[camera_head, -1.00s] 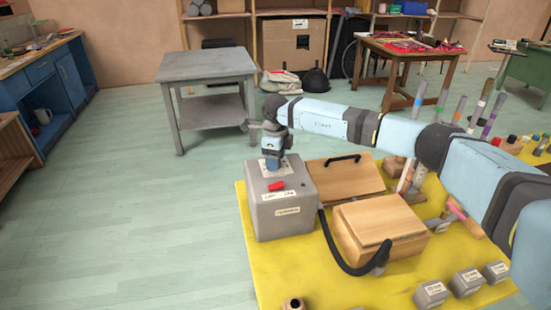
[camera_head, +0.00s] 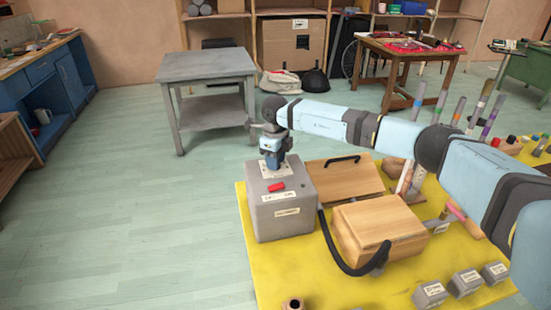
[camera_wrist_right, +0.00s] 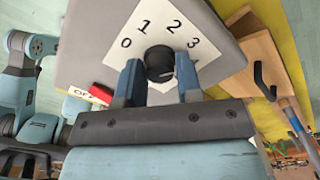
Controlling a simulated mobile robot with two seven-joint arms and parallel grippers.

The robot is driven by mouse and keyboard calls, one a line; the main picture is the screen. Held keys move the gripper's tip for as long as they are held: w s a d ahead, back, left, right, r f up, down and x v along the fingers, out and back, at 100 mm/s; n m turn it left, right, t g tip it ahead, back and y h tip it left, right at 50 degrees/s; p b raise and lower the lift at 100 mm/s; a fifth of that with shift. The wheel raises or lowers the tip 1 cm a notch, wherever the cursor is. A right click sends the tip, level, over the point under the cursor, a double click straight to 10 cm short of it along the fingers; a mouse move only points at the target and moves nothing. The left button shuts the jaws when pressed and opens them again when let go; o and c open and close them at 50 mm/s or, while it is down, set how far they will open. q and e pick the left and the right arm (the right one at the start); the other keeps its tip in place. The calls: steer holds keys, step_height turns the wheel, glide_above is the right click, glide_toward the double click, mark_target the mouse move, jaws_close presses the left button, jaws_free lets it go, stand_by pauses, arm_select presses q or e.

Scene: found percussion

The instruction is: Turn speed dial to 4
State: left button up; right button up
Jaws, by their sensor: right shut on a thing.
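The speed dial is a round black knob (camera_wrist_right: 159,63) on a white plate (camera_wrist_right: 146,32) on top of a grey box (camera_head: 284,215). The plate reads 0, 1, 2, 3, and a further mark is mostly covered by a finger. A pale mark on the knob seems to face the lower right, toward that covered part; I cannot read it exactly. My right gripper (camera_head: 275,160) points down over the box and is shut on the knob, one finger on each side in the right wrist view (camera_wrist_right: 158,72). My left gripper is not in view.
A red switch (camera_head: 276,187) is on the box, near the gripper. A black hose (camera_head: 335,250) runs from the box past a wooden box (camera_head: 380,222). Several small grey blocks (camera_head: 466,281) stand on the yellow mat (camera_head: 310,268). The floor at left is clear.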

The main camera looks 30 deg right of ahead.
steer(key=m+p, duration=0.1)
steer(key=m, duration=0.4)
steer(key=shift+m+p, duration=0.3)
steer(key=shift+p, duration=0.05)
steer(key=shift+m, duration=0.3)
steer(key=o, duration=0.9)
steer(key=shift+o, duration=0.2)
steer(key=shift+r, duration=0.1)
step_height(320, 180, up, 14)
steer(key=shift+f, duration=0.25)
